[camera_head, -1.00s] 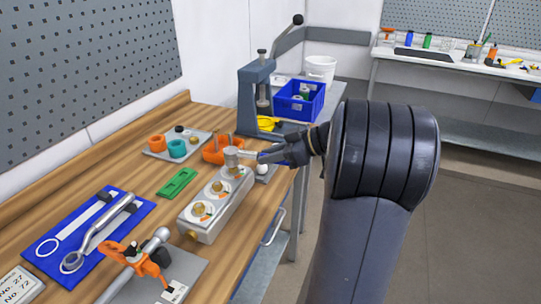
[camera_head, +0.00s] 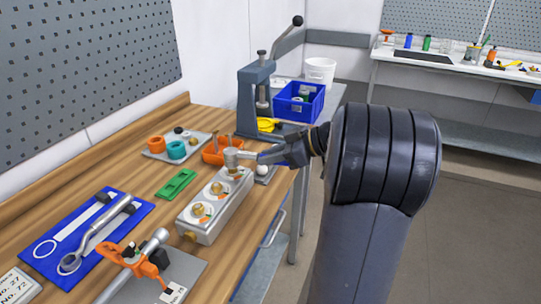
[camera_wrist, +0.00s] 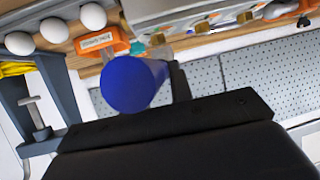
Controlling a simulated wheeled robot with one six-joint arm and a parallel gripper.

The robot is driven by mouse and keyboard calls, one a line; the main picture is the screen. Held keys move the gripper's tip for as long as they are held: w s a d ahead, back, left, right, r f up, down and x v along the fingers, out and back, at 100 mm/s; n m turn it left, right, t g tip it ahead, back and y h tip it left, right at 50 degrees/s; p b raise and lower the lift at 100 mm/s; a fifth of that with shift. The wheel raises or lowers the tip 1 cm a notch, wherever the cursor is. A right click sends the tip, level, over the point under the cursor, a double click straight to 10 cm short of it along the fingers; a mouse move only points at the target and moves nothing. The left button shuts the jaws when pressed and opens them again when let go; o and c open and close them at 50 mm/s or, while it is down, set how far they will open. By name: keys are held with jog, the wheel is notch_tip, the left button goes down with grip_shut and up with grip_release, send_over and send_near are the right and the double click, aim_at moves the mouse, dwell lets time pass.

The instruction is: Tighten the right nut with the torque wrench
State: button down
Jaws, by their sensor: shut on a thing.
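The pale block (camera_head: 208,226) on the wooden bench carries a row of brass nuts in round recesses. The near nut (camera_head: 198,210) and middle nut (camera_head: 217,188) are uncovered. The grey head of the torque wrench (camera_head: 232,157) sits over the far end of the row, at the right nut, and largely hides it; I cannot tell how fully it is seated. My gripper (camera_head: 277,155) is shut on the wrench's handle, to the right of the head. In the wrist view the round blue handle end of the wrench (camera_wrist: 135,84) shows between the jaws.
An orange holder (camera_head: 213,153) stands close behind the wrench head. A grey press (camera_head: 250,100) and blue bin (camera_head: 299,103) are beyond it.

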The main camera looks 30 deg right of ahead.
jog(key=shift+f+b, duration=1.15)
jog(key=shift+b, duration=0.3)
dwell(1.0)
jog(key=shift+s+a+m+t+h+b, duration=0.8)
jog(key=shift+a+m+t+h+b, duration=0.4)
jog(key=shift+b, duration=1.25)
jog(key=shift+s+a+m+t+h+b, duration=0.2)
jog(key=shift+s+a+m+h+b, duration=0.1)
jog(key=shift+m+h+b, duration=0.25)
jog(key=shift+s+a+m+t+h+b, duration=0.15)
jog(key=shift+a+m+t+h+b, duration=0.15)
jog(key=shift+m+b, duration=0.35)
jog(key=shift+a, duration=0.1)
jog(key=a+m+h, duration=0.2)
jog(key=h, duration=0.1)
jog(key=a+m+h, duration=0.1)
jog(key=m, duration=0.1)
jog(key=shift+s+a+r+t+h+p, duration=0.1)
jog(key=shift+s+a+t+h+p, duration=0.1)
jog(key=shift+s+t+h+p, duration=0.2)
jog(key=shift+a+m+h+p, duration=0.3)
jog(key=shift+m+p, duration=0.1)
jog(key=shift+p, duration=0.4)
